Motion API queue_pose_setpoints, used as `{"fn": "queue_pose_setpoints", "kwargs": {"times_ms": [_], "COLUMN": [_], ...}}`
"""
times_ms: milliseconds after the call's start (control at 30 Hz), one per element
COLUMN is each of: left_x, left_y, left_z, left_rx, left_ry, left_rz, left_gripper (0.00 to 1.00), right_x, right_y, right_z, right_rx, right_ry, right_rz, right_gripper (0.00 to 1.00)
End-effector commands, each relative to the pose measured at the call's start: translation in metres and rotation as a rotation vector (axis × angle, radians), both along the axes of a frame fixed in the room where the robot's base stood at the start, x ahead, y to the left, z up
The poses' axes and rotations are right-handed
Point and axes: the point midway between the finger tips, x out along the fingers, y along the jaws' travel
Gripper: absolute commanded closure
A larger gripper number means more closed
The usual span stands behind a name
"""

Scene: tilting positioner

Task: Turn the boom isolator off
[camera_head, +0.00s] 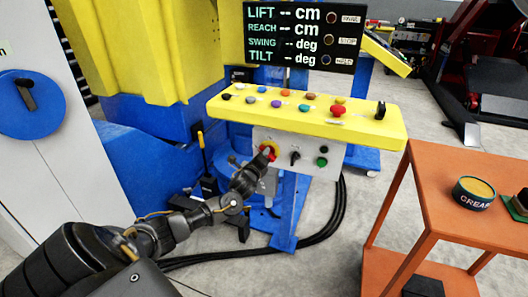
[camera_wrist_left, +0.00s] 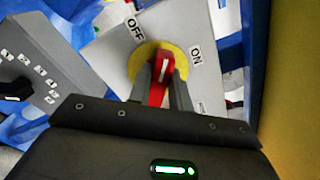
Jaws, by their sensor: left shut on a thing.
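The boom isolator is a red handle (camera_wrist_left: 162,74) on a yellow round plate (camera_wrist_left: 140,63), with an OFF label (camera_wrist_left: 135,28) at its upper left and an ON label (camera_wrist_left: 195,57) at its right. The handle's upper end points between the two labels. My left gripper (camera_wrist_left: 160,88) is shut on the red handle, one finger on each side. In the head view the isolator (camera_head: 271,149) sits on the grey front panel under the yellow console, and my left gripper (camera_head: 264,158) partly covers it. My right gripper is not in view.
The yellow console (camera_head: 375,122) carries several coloured buttons and a red mushroom button (camera_head: 338,110). A black selector (camera_head: 295,157) and a green button (camera_head: 322,162) are right of the isolator. The display (camera_head: 303,35) shows dashes. An orange cart (camera_head: 450,215) stands at right.

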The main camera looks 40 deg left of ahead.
Motion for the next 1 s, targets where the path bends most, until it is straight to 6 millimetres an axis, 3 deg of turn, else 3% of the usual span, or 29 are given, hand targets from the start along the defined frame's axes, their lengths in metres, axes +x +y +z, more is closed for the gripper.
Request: {"fn": "queue_pose_setpoints", "kwargs": {"times_ms": [500,1000], "left_x": [-0.001,-0.001], "left_y": [0.002,0.002], "left_z": [-0.004,-0.008], "left_rx": [-0.432,-0.630], "left_ry": [-0.149,-0.219], "left_rz": [0.000,0.001], "left_gripper": [1.00,1.00], "right_x": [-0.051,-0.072], "right_y": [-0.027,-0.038], "right_z": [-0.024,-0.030], "right_rx": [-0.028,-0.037], "right_ry": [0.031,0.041], "right_rz": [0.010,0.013], "right_gripper": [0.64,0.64]}}
